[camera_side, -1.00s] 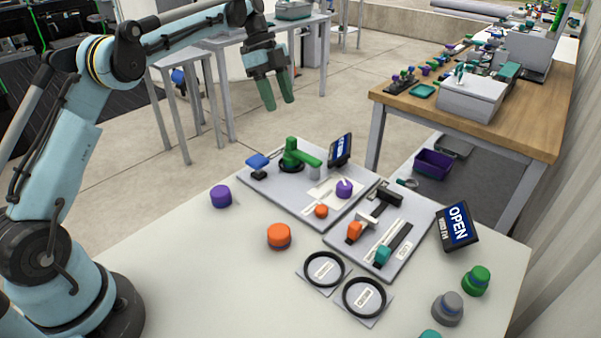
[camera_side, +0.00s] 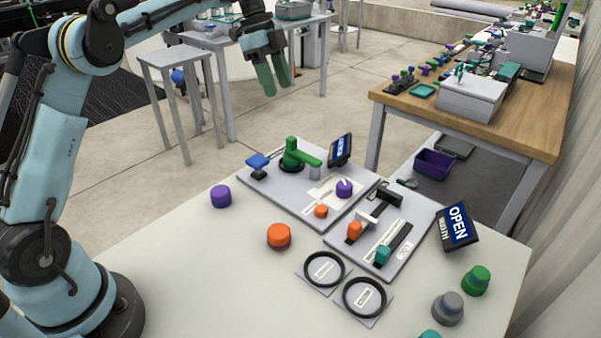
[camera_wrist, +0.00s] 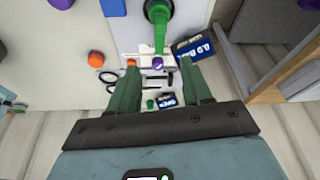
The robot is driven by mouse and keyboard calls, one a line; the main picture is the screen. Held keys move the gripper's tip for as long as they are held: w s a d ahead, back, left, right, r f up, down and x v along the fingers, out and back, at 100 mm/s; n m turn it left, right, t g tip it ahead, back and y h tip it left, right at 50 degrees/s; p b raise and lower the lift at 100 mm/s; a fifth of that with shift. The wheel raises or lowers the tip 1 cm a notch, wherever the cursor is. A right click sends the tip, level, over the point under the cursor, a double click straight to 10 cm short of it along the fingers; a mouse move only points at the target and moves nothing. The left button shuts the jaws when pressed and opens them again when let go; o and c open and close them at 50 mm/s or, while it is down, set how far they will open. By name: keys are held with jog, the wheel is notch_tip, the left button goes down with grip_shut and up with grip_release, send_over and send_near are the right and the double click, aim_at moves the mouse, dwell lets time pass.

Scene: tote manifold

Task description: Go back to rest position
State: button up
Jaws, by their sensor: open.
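My gripper (camera_side: 275,80) hangs in the air above and behind the manifold boards in the side view, with its green fingers pointing down. Its fingers are apart and nothing is between them. In the wrist view my gripper (camera_wrist: 162,88) also shows empty, high above the table. The rear board (camera_side: 270,197) carries a green lever (camera_side: 301,153), a blue knob (camera_side: 257,161) and a purple knob (camera_side: 344,189). The front board (camera_side: 402,262) carries an orange slider (camera_side: 354,231) and a teal slider (camera_side: 383,254).
Loose on the white table (camera_side: 200,260) are a purple cap (camera_side: 221,196), an orange cap (camera_side: 279,236), a green cap (camera_side: 476,280) and a grey cap (camera_side: 448,308). Two black rings (camera_side: 324,268) lie in front. An OPEN sign (camera_side: 458,225) stands right. A wooden bench (camera_side: 530,130) is behind.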

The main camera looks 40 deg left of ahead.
jog(key=s+d+n+t+y, duration=0.2)
jog(key=s+d+n, duration=0.2)
jog(key=s+n, duration=0.3)
jog(key=s+d+n+t+y, duration=0.1)
jog(key=s+d+n+t, duration=0.3)
jog(key=s, duration=0.5)
jog(key=s+f+n, duration=0.4)
jog(key=s+f, duration=0.2)
jog(key=shift+d+f+n+t+y, duration=0.2)
jog(key=shift+f+n+t+y, duration=0.1)
jog(key=shift+n+y, duration=0.1)
